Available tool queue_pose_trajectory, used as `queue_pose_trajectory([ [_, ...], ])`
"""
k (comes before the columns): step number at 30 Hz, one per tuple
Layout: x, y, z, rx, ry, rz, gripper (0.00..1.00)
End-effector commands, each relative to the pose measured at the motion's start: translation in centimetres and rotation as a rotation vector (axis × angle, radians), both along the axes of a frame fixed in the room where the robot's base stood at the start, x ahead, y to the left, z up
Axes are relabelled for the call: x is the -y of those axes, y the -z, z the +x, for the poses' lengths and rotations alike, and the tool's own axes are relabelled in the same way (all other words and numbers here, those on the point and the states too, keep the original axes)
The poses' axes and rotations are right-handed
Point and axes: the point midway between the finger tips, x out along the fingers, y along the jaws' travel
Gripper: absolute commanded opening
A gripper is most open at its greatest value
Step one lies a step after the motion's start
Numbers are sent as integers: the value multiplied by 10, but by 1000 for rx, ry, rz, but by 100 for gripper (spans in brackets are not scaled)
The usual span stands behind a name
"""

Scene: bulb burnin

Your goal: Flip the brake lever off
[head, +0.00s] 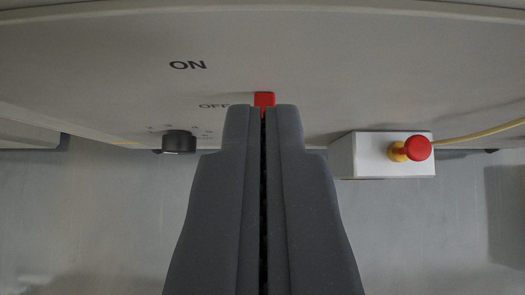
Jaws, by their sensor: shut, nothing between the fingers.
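The red tip of the brake lever (264,99) shows just past my fingertips, on the pale panel (350,60). The rest of the lever is hidden behind my gripper. The panel bears the word ON higher up and OFF lower down, and the red tip is about level with OFF. My gripper (263,112) is shut and empty, with its fingertips overlapping the lower part of the red tip in the picture. I cannot tell whether they touch it.
A black knob (179,142) with markings around it is at the left. A white box (370,155) with a red mushroom button (417,148) on a yellow collar is at the right. A yellow cable (480,134) runs from it to the right. Grey floor (90,220) lies below.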

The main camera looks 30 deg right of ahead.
Motion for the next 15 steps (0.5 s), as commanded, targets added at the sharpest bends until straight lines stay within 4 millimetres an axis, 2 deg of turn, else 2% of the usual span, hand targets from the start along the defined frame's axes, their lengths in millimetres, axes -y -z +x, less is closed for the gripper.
queue_pose_trajectory([
  [8,11,21,17,-1,-1,-1,0],
  [15,3,47,5,-3,-1,-1,0],
])
